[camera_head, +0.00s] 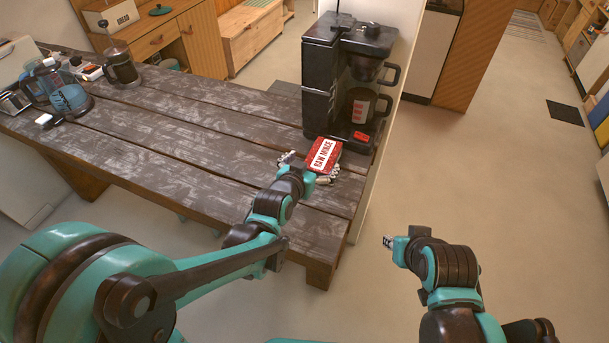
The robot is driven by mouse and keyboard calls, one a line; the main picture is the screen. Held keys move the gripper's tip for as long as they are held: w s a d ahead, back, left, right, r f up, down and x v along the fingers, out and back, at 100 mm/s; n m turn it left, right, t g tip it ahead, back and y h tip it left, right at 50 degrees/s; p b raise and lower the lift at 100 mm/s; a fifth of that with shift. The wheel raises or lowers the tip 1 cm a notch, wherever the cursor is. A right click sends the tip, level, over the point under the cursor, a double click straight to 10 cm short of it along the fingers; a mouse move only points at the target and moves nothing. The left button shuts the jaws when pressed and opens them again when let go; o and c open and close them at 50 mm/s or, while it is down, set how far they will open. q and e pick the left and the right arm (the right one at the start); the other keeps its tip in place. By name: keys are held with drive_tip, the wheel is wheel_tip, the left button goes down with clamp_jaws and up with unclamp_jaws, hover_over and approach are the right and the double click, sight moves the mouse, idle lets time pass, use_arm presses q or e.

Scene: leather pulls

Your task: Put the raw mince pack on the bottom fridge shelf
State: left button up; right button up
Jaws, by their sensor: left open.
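The raw mince pack (324,155), red with a white "RAW MINCE" label, is near the right end of the dark plank table, just in front of the coffee machine. My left gripper (308,166) is open at the pack, with one finger showing left of it and the other by its lower right. The pack covers part of the gripper, so contact between them is unclear. My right gripper (389,242) is over the floor right of the table, away from the pack; its fingers are mostly hidden. I cannot make out a fridge shelf.
The black coffee machine (345,80) stands close behind the pack. A pale upright panel (394,85) borders the table's right end. A French press (121,66) and a blue jug (66,95) stand at the far left.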

sight(322, 154)
use_arm(q)
drive_tip(key=shift+w+d+f, duration=0.1)
drive_tip(key=shift+w+f, duration=0.05)
drive_tip(key=shift+f, duration=0.2)
drive_tip(key=shift+w+f, duration=0.15)
drive_tip(key=shift+w, duration=0.15)
drive_tip(key=b+x, duration=0.2)
drive_tip(key=x, duration=0.5)
drive_tip(key=shift+d+f, duration=0.1)
drive_tip(key=shift+d, duration=0.05)
drive_tip(key=shift+s, duration=0.1)
drive_tip(key=c, duration=1.8)
